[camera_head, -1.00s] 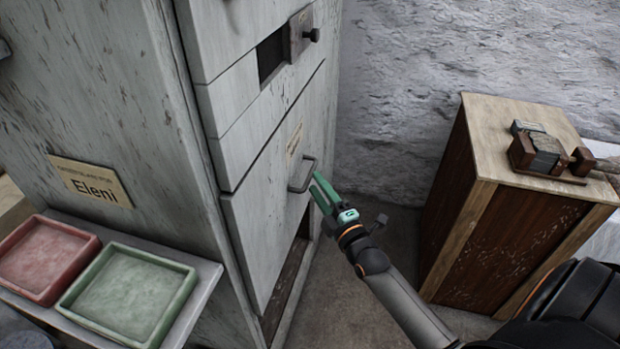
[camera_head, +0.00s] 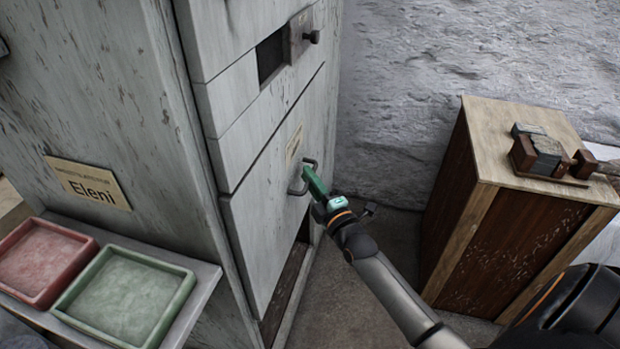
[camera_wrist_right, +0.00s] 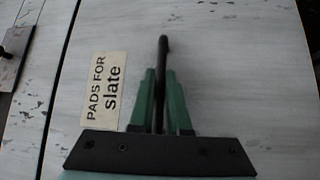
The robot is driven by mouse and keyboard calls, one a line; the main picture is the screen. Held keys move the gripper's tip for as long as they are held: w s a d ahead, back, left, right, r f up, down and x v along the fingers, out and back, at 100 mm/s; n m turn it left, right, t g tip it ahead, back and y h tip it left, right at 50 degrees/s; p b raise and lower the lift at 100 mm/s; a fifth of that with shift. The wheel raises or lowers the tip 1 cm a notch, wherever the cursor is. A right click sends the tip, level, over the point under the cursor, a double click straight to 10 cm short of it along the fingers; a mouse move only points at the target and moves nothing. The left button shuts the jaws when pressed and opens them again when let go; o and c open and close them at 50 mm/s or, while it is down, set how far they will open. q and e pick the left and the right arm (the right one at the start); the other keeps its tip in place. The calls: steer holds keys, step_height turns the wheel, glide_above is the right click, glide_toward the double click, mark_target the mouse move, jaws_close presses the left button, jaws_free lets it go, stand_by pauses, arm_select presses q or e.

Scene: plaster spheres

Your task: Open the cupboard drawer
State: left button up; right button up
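The cupboard (camera_head: 120,110) is tall, with worn grey-white paint. Its lower front panel (camera_head: 262,235) carries a dark bar handle (camera_head: 294,191) and a label (camera_head: 294,144), which reads "PADS FOR slate" in the right wrist view (camera_wrist_right: 107,92). My left gripper is out of view.
Above is an opening with a small knobbed slider (camera_head: 303,36). A red tray (camera_head: 42,262) and a green tray (camera_head: 125,296) stand on a ledge at left. A wooden cabinet (camera_head: 480,215) with a small block device (camera_head: 540,152) stands at right. Floor shows between.

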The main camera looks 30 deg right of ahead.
jaws_close()
stand_by(1.0)
steer(key=shift+s+d, duration=0.1)
steer(key=shift+s, duration=0.05)
arm_select(q)
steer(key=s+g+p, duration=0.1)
steer(key=p, duration=0.1)
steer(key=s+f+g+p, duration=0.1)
steer(key=p, duration=0.1)
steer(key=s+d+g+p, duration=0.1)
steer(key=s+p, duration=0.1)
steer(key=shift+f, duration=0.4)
arm_select(e)
steer(key=s+d, duration=1.7)
steer(key=s, duration=0.3)
steer(key=shift+s+d, duration=0.15)
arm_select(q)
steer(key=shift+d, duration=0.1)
